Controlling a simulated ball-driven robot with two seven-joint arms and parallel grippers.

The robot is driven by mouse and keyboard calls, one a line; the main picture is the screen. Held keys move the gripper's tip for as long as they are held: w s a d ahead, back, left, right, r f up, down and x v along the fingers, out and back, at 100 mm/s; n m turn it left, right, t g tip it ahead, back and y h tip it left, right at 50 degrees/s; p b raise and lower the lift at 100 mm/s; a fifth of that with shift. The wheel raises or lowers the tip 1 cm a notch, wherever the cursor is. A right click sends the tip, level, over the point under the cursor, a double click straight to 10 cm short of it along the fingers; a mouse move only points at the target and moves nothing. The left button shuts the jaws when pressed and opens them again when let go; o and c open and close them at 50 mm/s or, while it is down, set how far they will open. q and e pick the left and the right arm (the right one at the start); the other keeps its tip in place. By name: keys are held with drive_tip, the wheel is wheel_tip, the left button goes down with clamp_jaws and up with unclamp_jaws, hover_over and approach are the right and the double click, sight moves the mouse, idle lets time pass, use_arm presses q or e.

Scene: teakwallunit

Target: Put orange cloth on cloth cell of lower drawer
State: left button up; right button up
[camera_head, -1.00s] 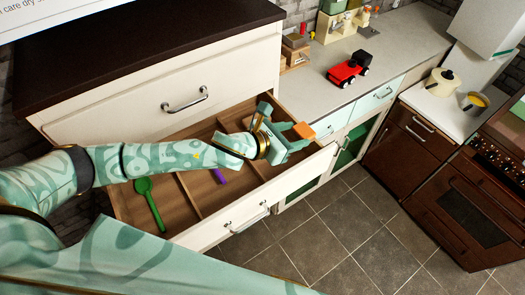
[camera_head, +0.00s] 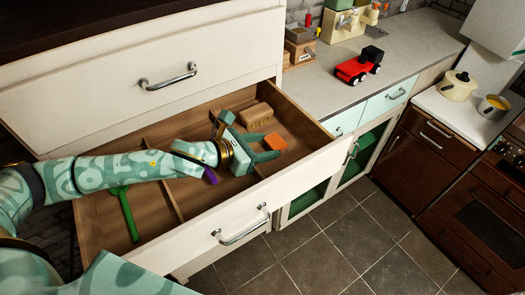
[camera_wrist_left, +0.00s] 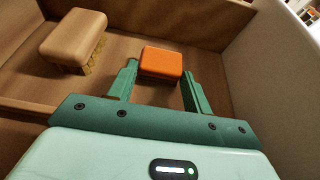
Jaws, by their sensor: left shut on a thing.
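The orange cloth (camera_head: 276,141), a small folded block, is between the fingertips of my left gripper (camera_head: 267,147). The left wrist view also shows the cloth (camera_wrist_left: 161,62), with a finger at each side. My left gripper is shut on it, inside the right part of the open lower drawer (camera_head: 300,186). Whether the cloth touches the drawer floor I cannot tell. A tan brush (camera_head: 256,115) lies behind the gripper in the drawer, and also shows at upper left in the left wrist view (camera_wrist_left: 75,34). My right gripper is out of view.
A green utensil (camera_head: 129,213) lies in the left cell. A purple thing (camera_head: 210,176) shows partly beneath my arm. Wooden dividers (camera_head: 172,200) separate the cells. The closed upper drawer (camera_head: 110,95) is behind. A red toy truck (camera_head: 357,66) stands on the counter.

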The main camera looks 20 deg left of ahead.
use_arm(q)
drive_tip(key=shift+r, duration=0.15)
drive_tip(key=o, duration=1.1)
drive_tip(key=shift+f, duration=0.2)
drive_tip(key=shift+o, duration=0.2)
drive_tip(key=shift+s+a+r, duration=0.1)
drive_tip(key=shift+r, duration=0.15)
drive_tip(key=v, duration=1)
drive_tip(key=shift+s+a+f, duration=0.1)
drive_tip(key=shift+s+a, duration=0.05)
drive_tip(key=shift+a, duration=0.05)
drive_tip(key=shift+s+a+r, duration=0.3)
drive_tip(key=shift+s+r, duration=0.15)
drive_tip(key=shift+s, duration=0.05)
